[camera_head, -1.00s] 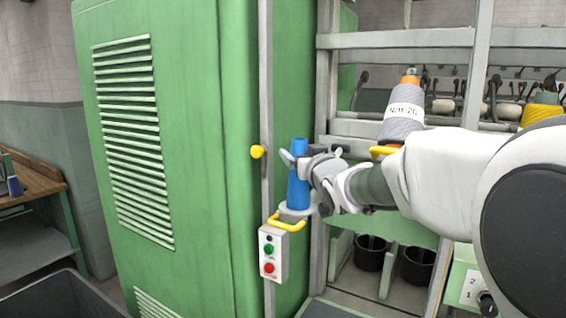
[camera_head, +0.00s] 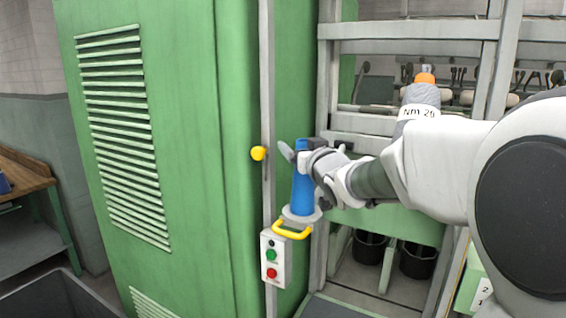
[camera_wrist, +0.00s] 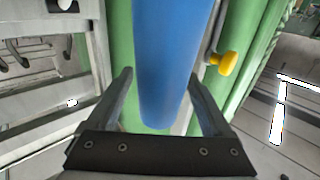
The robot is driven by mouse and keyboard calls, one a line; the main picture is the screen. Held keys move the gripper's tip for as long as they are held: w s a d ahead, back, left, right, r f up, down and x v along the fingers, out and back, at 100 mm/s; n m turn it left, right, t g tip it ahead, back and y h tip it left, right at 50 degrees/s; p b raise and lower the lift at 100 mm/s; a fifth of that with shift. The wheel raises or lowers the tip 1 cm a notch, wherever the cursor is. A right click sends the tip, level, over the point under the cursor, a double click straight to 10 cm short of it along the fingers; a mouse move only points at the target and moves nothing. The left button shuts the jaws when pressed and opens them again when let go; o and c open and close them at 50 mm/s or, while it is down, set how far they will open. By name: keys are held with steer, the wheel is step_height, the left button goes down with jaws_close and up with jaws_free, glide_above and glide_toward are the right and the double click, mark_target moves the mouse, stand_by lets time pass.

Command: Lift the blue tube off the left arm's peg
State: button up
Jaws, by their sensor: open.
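The blue tube (camera_head: 302,190) stands upright on a pale round base at the machine's corner in the head view. A peg inside it is not visible. My gripper (camera_head: 297,155) is at the upper part of the tube, with a finger showing on its left side. In the wrist view the tube (camera_wrist: 165,60) fills the middle, between the two open fingers of my gripper (camera_wrist: 160,88). Gaps show between the tube and both fingers.
A yellow knob (camera_head: 258,153) is just left of the tube. A yellow handle (camera_head: 292,230) and a button box (camera_head: 272,258) are below it. The green cabinet (camera_head: 150,150) stands left. A labelled grey yarn cone (camera_head: 418,100) is behind my arm.

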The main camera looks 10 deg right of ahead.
steer(key=shift+w, duration=0.3)
steer(key=shift+s, duration=0.15)
jaws_close()
